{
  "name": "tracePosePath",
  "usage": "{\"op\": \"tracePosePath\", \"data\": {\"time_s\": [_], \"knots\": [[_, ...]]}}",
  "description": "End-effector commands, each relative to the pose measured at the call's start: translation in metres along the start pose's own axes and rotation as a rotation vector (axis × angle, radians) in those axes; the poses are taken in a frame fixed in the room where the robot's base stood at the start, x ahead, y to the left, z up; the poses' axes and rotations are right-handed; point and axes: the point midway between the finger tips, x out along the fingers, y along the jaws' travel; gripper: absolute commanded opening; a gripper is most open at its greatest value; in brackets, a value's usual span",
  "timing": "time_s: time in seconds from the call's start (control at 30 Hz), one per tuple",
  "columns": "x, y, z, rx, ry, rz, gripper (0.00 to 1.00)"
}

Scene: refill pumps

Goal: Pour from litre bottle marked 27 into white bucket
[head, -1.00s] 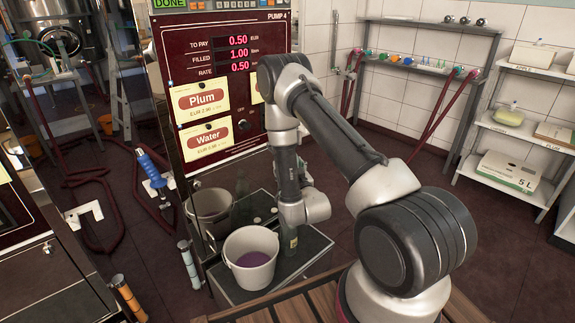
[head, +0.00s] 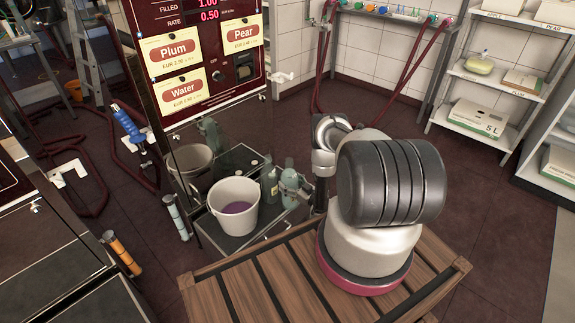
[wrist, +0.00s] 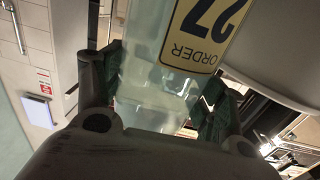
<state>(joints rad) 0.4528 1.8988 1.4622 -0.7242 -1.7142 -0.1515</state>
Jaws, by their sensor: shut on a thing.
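My gripper (wrist: 163,88) is shut on a clear, pale bottle (wrist: 150,55). Its yellow label, reading "ORDER 27", shows upside down in the wrist view, and green-padded fingers sit on both sides of the bottle. In the head view my gripper (head: 293,190) is right of the white bucket, and the bottle there is small and partly hidden. The white bucket (head: 232,217) stands upright on the dark platform in front of the pump, with purple liquid inside. The bottle is beside the bucket, not over it. Its contents are hard to tell.
Another greenish bottle (head: 269,184) stands between bucket and gripper. The pump panel (head: 200,70) with Plum, Pear and Water labels rises behind, its glossy lower front mirroring the bucket. A blue-handled nozzle (head: 128,124) hangs left. Shelves (head: 490,75) stand far right; the floor before them is clear.

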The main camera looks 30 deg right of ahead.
Motion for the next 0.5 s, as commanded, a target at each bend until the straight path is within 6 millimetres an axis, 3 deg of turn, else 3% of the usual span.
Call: {"op": "tracePosePath", "data": {"time_s": [0.2,0.5], "knots": [[0.006,-0.013,0.014,-0.031,0.006,-0.120,0.00],[0.015,-0.028,0.016,-0.046,-0.004,-0.144,0.00]]}}
